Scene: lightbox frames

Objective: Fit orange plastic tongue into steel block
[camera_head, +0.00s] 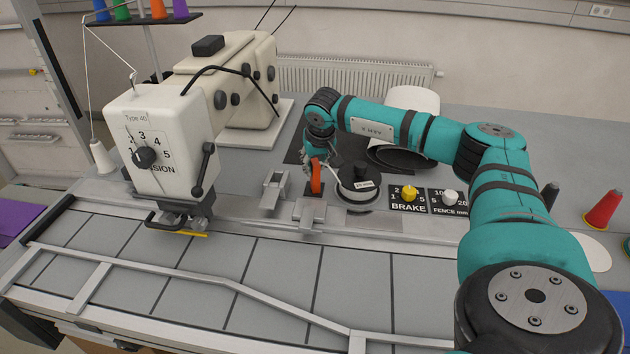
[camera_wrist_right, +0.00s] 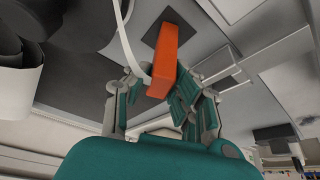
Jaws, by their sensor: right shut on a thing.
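The orange plastic tongue (camera_head: 316,178) stands upright over a small dark patch on the machine bed. My right gripper (camera_head: 317,162) is shut on its upper part; the wrist view shows the grey-and-teal fingers (camera_wrist_right: 168,92) on either side of the orange tongue (camera_wrist_right: 170,52). I cannot tell if the tongue's lower end touches the bed. A steel block with upright sides (camera_head: 273,190) stands just left of the tongue, apart from it. Another low steel piece (camera_head: 308,212) lies in front of it. I cannot tell which is the task's block. My left gripper is out of view.
A round reel with a black knob (camera_head: 359,186) stands close right of the tongue, and a white strip (camera_wrist_right: 128,45) passes near my fingers. BRAKE (camera_head: 409,194) and FENCE (camera_head: 449,198) dials lie further right. The sewing machine head (camera_head: 160,145) stands left. The front panels are clear.

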